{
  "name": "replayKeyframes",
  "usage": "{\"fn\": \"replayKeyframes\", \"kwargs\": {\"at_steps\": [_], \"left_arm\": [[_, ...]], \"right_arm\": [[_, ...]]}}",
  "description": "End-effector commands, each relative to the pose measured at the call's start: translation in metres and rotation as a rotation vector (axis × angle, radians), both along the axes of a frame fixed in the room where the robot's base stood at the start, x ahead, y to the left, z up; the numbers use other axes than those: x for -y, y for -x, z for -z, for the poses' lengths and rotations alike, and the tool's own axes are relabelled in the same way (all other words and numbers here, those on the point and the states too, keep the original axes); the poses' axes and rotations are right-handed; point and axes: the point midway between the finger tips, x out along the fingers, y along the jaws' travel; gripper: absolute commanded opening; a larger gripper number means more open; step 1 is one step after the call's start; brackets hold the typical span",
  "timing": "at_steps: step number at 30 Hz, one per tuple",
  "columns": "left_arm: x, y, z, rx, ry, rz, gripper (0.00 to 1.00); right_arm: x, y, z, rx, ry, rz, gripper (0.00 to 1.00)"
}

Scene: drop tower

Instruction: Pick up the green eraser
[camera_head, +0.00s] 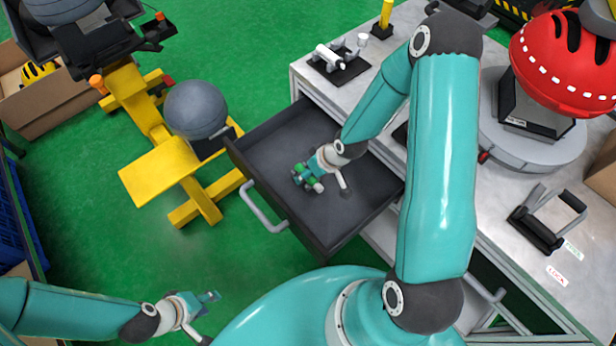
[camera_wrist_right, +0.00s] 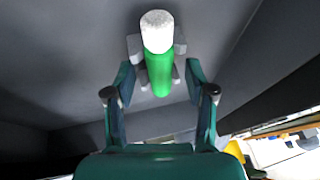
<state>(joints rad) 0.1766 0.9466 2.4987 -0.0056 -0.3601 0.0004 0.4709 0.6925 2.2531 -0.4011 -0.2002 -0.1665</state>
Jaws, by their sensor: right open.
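The green eraser (camera_wrist_right: 158,72) is a green cylinder with a white end. It lies in the open grey drawer (camera_head: 270,150). In the head view the eraser (camera_head: 311,181) is small and partly hidden by my right gripper (camera_head: 306,177). In the right wrist view my right gripper (camera_wrist_right: 158,62) is open, with its fingers on either side of the eraser. My left gripper (camera_head: 208,318) is open and empty above the green floor at the lower left.
Drawer walls surround my right gripper. The workbench (camera_head: 400,30) carries a red helmet (camera_head: 565,65) on a stand and a black handled device (camera_head: 545,220). A yellow frame (camera_head: 160,170) with a grey ball (camera_head: 195,108) stands left of the drawer. Floor below it is clear.

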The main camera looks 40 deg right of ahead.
Motion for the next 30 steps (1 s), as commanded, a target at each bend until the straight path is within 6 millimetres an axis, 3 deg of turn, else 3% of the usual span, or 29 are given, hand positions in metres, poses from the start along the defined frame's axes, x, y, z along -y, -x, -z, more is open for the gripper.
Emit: {"fn": "replayKeyframes", "kwargs": {"at_steps": [4, 14, 23, 30], "left_arm": [[0.000, 0.000, 0.000, 0.000, 0.000, 0.000, 0.40], [0.000, 0.000, 0.000, 0.000, 0.000, 0.000, 0.40], [0.000, 0.000, -0.001, 0.000, 0.000, 0.000, 0.40], [0.000, 0.000, -0.005, 0.000, 0.000, 0.000, 0.40]], "right_arm": [[0.000, 0.000, -0.001, 0.001, 0.000, 0.000, 0.55], [0.000, 0.000, -0.001, 0.001, 0.000, 0.000, 0.00], [0.000, 0.000, -0.002, 0.001, 0.000, 0.000, 0.00], [0.000, -0.001, -0.016, 0.003, 0.001, 0.000, 0.00]]}}
